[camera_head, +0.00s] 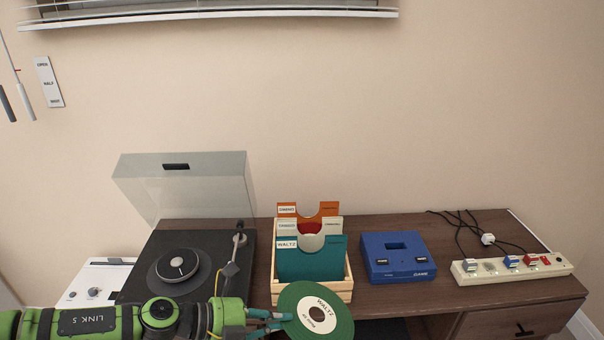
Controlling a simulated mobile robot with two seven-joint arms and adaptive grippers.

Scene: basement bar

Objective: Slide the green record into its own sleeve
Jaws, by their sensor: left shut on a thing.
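The green record (341,327) has a cream label reading "WALTZ". My left gripper (284,321) comes in from the left and is shut on the record's left edge, holding it in front of the crate, low in the view. The teal sleeve marked "WALTZ" (312,266) stands upright in the front of the wooden crate (348,287), with a notch in its top edge. Behind it stand a cream sleeve (334,226) and an orange sleeve (327,209), with a bit of red showing in between. My right gripper is not in view.
A turntable (142,266) with its clear lid (190,187) raised stands left of the crate. A blue box (397,275) and a power strip (520,275) with plugs and black cables lie to the right on the wooden cabinet.

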